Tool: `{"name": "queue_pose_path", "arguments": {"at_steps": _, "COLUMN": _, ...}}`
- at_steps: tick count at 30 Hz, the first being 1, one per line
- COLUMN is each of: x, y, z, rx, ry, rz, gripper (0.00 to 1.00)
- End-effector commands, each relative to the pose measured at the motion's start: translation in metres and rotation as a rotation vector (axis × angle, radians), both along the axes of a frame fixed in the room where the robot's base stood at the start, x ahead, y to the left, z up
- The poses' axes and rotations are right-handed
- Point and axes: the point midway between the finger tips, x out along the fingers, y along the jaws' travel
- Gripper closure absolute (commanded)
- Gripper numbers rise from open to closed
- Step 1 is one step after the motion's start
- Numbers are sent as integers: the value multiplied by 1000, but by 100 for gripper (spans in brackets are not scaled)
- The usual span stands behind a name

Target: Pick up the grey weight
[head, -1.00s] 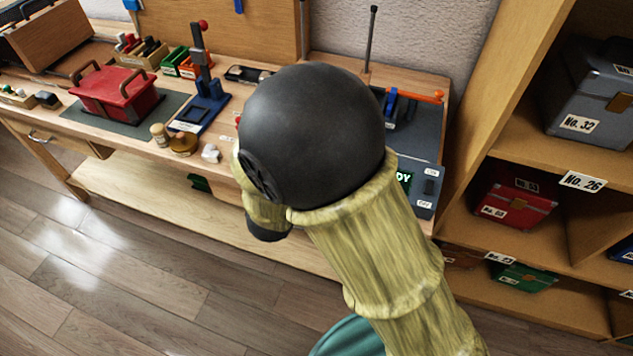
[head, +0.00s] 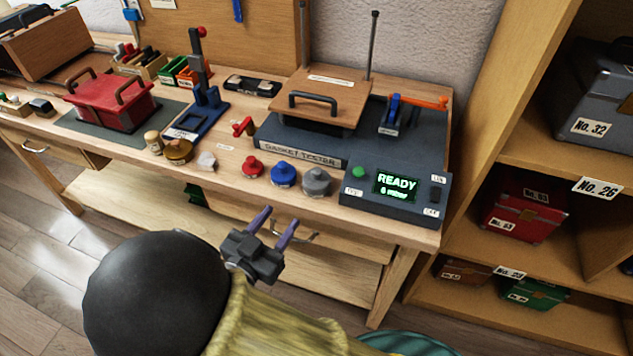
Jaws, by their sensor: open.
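The grey weight (head: 316,181) is a squat round piece with a knob on top. It stands upright on the bench near its front edge, right of the blue weight (head: 284,174) and left of the tester's control box. My gripper (head: 277,224) is in front of the bench, below and a little left of the grey weight in the picture. Its two purple fingers are apart and point up toward the bench, with nothing between them. It does not touch the weight.
A red weight (head: 252,167) stands left of the blue one. The gasket tester (head: 303,150) is behind the weights, and its control box (head: 395,193) reads "READY". A small white block (head: 206,161) and a brass piece (head: 178,151) are further left. Shelves (head: 478,150) stand at the right.

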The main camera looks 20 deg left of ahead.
Motion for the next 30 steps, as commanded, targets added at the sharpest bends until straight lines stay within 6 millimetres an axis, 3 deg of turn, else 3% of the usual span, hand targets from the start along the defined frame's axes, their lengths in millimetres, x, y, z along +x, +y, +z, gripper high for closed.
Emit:
{"name": "queue_pose_path", "arguments": {"at_steps": 18, "x": 102, "y": -25, "z": -1, "rx": 0, "ry": 1, "rz": -1, "gripper": 54}}
{"name": "queue_pose_path", "arguments": {"at_steps": 30, "x": 108, "y": -26, "z": -1, "rx": -1, "ry": 1, "rz": 1, "gripper": 54}}
